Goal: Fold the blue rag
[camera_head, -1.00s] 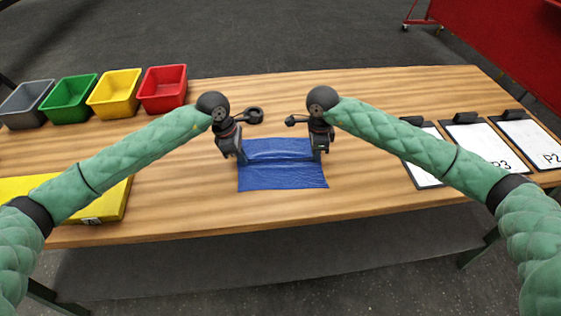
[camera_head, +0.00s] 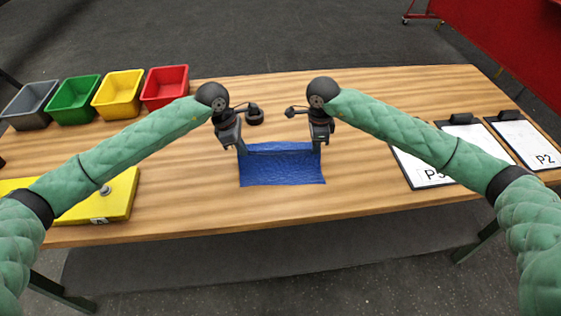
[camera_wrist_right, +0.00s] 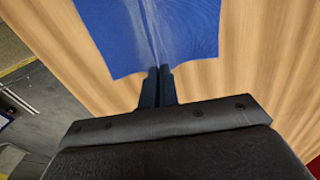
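The blue rag (camera_head: 282,172) lies near the middle of the wooden table, with its upper part drawn up in a band between my two grippers. My left gripper (camera_head: 241,150) is at its upper left corner and looks shut on it, though the fingertips are small in the head view. My right gripper (camera_head: 321,148) is at its upper right corner. In the right wrist view the fingers (camera_wrist_right: 157,80) are close together on the rag (camera_wrist_right: 150,30), and creases run from the fingertips into the cloth.
Grey, green, yellow and red bins (camera_head: 166,87) stand at the table's back left. A yellow case (camera_head: 115,203) lies at the left, partly behind my left arm. Clipboards (camera_head: 525,140) lie at the right. The wood around the rag is clear.

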